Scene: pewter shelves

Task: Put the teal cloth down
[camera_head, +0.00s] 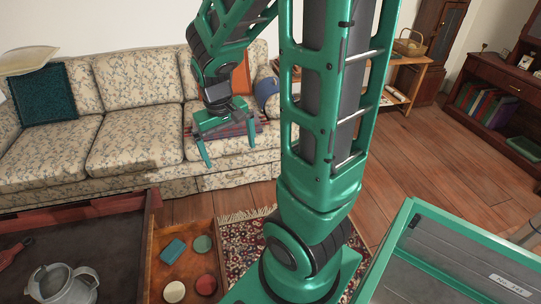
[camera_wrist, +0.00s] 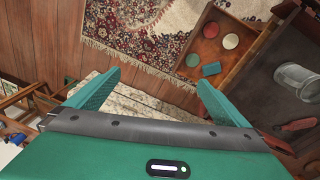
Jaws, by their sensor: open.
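A small teal rectangular thing (camera_head: 173,250), which looks like the folded cloth, lies flat in an open wooden drawer (camera_head: 151,262). It also shows in the wrist view (camera_wrist: 211,69). I cannot tell its material for sure. My gripper (camera_head: 230,156) is open, with its two green fingers apart and pointing down over the front of the sofa seat, away from the drawer. In the wrist view my gripper (camera_wrist: 158,78) has nothing visible between its fingers. No other teal cloth is seen near the fingers.
The drawer also holds a green disc (camera_head: 203,243), a red disc (camera_head: 206,284) and a cream disc (camera_head: 174,291). A floral sofa (camera_head: 135,140) bears cushions and a folded striped blanket (camera_head: 262,119) behind my gripper. A dark table (camera_head: 70,228) with a metal can (camera_head: 57,285) stands front left.

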